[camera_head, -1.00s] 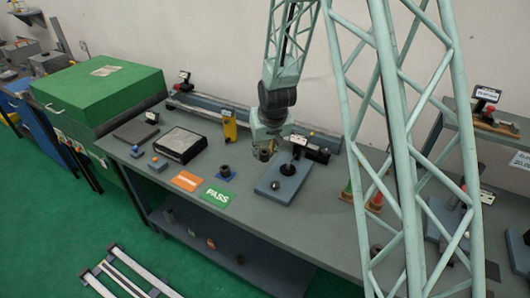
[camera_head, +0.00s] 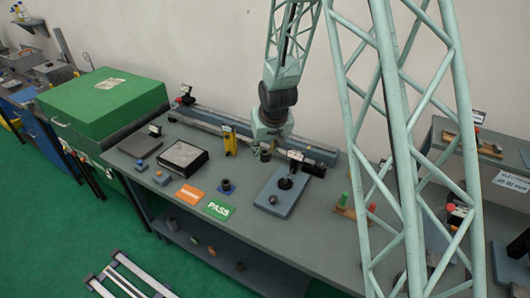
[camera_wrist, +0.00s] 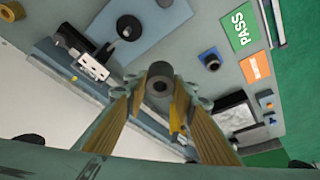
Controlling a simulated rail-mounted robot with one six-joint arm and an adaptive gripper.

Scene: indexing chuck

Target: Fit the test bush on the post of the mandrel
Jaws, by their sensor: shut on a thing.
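My gripper (camera_wrist: 160,98) is shut on a dark grey, hollow bush (camera_wrist: 160,80), its round bore showing in the wrist view. In the head view my gripper (camera_head: 264,148) hangs above the back part of the bench, behind a blue plate (camera_head: 268,208). A black post on a round foot (camera_head: 285,184) stands on that plate, and seems to be the mandrel. In the wrist view the black foot (camera_wrist: 128,27) shows above and left of the bush. The bush is apart from the post. Its height over the bench is hard to tell.
A black device with a white label (camera_head: 312,168) stands behind the plate, close to my gripper. A long rail (camera_head: 205,119) runs along the back. A yellow block (camera_head: 230,143) and a dark bush on a blue pad (camera_head: 226,186) are to the left. The PASS card (camera_head: 219,209) lies in front.

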